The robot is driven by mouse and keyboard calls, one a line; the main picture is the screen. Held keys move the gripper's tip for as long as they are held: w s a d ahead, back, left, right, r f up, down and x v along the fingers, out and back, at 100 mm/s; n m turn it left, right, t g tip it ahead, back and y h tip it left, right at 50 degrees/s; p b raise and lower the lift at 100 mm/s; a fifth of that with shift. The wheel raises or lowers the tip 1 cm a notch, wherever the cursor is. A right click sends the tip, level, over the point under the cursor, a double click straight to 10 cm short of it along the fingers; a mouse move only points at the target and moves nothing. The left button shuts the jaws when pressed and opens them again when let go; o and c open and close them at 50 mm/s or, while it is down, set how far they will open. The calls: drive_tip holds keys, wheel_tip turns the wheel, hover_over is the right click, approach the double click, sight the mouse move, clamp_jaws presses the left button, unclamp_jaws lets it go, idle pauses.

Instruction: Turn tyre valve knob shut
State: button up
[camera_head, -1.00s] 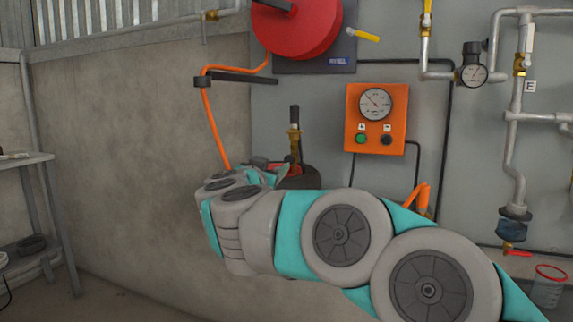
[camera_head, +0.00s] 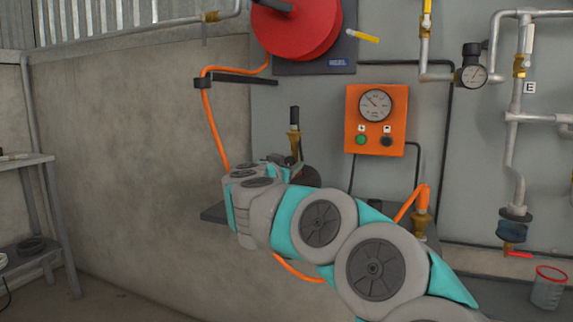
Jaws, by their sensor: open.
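A brass valve fitting (camera_head: 294,143) with a black upright top (camera_head: 294,116) stands above a dark rounded body, perhaps a tyre (camera_head: 312,178), on a dark shelf (camera_head: 213,213). A tyre valve knob cannot be made out for certain. My gripper (camera_head: 286,163) is small and partly hidden behind my grey and teal wrist. It is open, close to the foot of the brass fitting. I cannot tell whether it touches anything. My arm covers the lower part of the dark body and much of the shelf.
An orange gauge box (camera_head: 376,145) with a green and a black button hangs right of the fitting. A red hose reel (camera_head: 297,22) is above. An orange hose (camera_head: 208,118) runs down on the left. Pipes (camera_head: 512,150) line the right wall.

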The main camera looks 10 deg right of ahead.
clamp_jaws()
idle(0.4)
